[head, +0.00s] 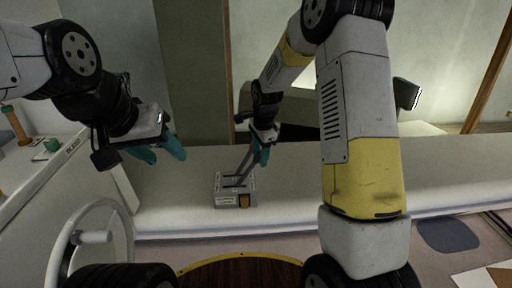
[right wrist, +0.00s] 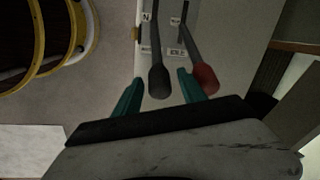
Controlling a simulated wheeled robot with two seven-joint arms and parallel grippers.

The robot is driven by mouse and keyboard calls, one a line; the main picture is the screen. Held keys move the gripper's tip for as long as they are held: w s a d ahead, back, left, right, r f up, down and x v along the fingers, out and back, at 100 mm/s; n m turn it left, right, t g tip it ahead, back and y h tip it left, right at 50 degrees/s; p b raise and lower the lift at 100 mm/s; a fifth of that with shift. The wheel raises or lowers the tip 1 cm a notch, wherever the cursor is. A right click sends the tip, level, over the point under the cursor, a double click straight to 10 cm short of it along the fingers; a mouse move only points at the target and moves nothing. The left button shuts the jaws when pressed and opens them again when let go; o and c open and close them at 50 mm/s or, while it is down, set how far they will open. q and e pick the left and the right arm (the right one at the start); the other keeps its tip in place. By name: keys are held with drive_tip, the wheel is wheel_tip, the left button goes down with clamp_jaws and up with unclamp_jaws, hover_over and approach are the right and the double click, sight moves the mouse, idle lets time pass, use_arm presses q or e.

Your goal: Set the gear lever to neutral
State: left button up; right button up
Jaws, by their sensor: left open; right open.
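A grey control box (head: 235,198) sits on the white ledge in the head view. Two levers rise from it. The right wrist view shows the black-knobbed lever (right wrist: 158,78) beside an "N" label, and the red-knobbed lever (right wrist: 203,77) near an "IDLE" label. My right gripper (head: 264,152) is open at the levers' upper ends. In the right wrist view its teal fingers (right wrist: 159,86) stand either side of the black knob, with gaps; the red knob is just outside the right finger. My left gripper (head: 162,153) is open and empty, left of the box.
A grey wheel with a handle (head: 95,238) stands at lower left. A white panel (head: 65,165) with small items on it is at the left. The ledge (head: 330,190) is clear right of the box, partly behind my right arm.

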clamp_jaws()
idle(1.3)
